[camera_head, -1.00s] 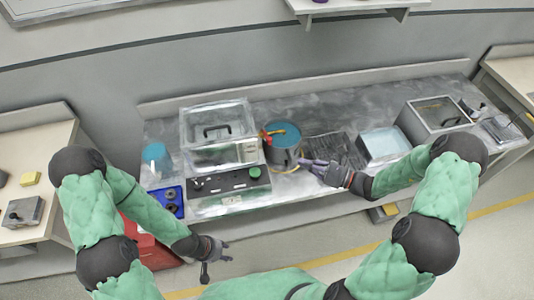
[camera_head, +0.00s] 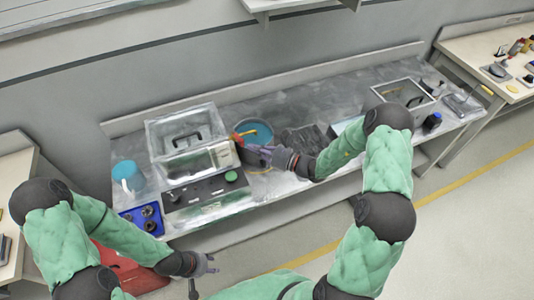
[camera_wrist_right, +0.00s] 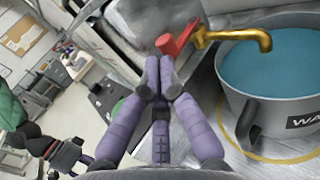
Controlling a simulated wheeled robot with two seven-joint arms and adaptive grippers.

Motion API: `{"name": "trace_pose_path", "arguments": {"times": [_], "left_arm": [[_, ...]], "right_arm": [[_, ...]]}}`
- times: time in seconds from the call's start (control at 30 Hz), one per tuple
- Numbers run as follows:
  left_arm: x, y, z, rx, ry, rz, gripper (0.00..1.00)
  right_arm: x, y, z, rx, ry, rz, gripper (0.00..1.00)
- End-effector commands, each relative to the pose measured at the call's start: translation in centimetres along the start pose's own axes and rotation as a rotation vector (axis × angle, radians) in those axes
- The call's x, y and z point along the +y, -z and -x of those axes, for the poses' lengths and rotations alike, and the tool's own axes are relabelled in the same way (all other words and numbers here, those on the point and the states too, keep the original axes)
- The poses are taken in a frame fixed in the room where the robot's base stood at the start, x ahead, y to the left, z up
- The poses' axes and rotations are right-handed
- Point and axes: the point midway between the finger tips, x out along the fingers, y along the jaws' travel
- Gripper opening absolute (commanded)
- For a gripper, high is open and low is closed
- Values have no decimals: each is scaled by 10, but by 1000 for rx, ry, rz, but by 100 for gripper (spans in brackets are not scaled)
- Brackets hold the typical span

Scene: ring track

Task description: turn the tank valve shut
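The tank (camera_head: 163,133) is a clear box with a dark lid handle, at the left of the steel bench. Its valve has a red handle (camera_wrist_right: 176,40) and a brass spout (camera_wrist_right: 240,35) that reaches over a grey pot (camera_wrist_right: 285,125) of blue water; no stream shows. The pot also appears in the head view (camera_head: 253,131). My right gripper (camera_wrist_right: 159,72) has its purple fingertips close together just below the red handle; contact and grip are unclear. It also shows in the head view (camera_head: 250,152). My left gripper (camera_head: 208,270) is empty, with spread fingers, in front of the bench.
A dark control panel with a green button (camera_head: 231,176) lies in front of the tank. A blue tray (camera_head: 143,221) and a blue-topped container (camera_head: 126,176) stand left. A grey box (camera_head: 404,93) stands at the right of the bench. Side tables flank it.

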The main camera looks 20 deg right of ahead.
Motion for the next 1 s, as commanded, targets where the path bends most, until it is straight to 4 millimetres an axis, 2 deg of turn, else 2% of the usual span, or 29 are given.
{"name": "trace_pose_path", "arguments": {"times": [0.2,0.63,0.83,1.0], "left_arm": [[-1,0,-3,0,0,0,40],[-1,0,-2,0,0,0,40],[1,0,3,0,0,0,40],[2,0,5,0,0,0,40]], "right_arm": [[0,0,-17,-1,-1,0,0],[1,0,-20,0,-1,-1,0],[10,-2,-33,0,-2,0,0],[14,-1,-36,-2,-4,1,0]]}}
